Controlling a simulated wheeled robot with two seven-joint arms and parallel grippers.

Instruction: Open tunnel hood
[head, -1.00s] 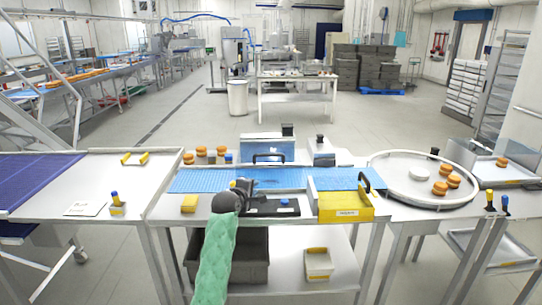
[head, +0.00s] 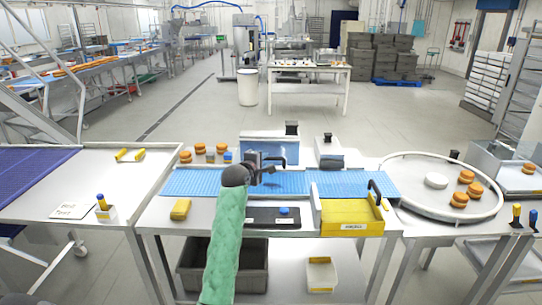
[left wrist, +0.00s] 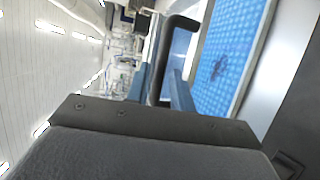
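The tunnel hood (head: 268,148) is a blue-and-white box at the back of the blue conveyor belt (head: 205,182), with a black bar handle (head: 280,161) on its front. The hood looks down. My left gripper (head: 266,166) is at the left part of the handle. In the left wrist view, the black handle (left wrist: 178,28) runs down between my two fingers (left wrist: 160,88). A narrow gap shows between the handle and one finger, so the gripper looks open around it. The handle's near end is hidden by the gripper body. My right gripper is out of view.
A round turntable (head: 420,205) with filled rounds is at right. Several rounds stand left of the hood.

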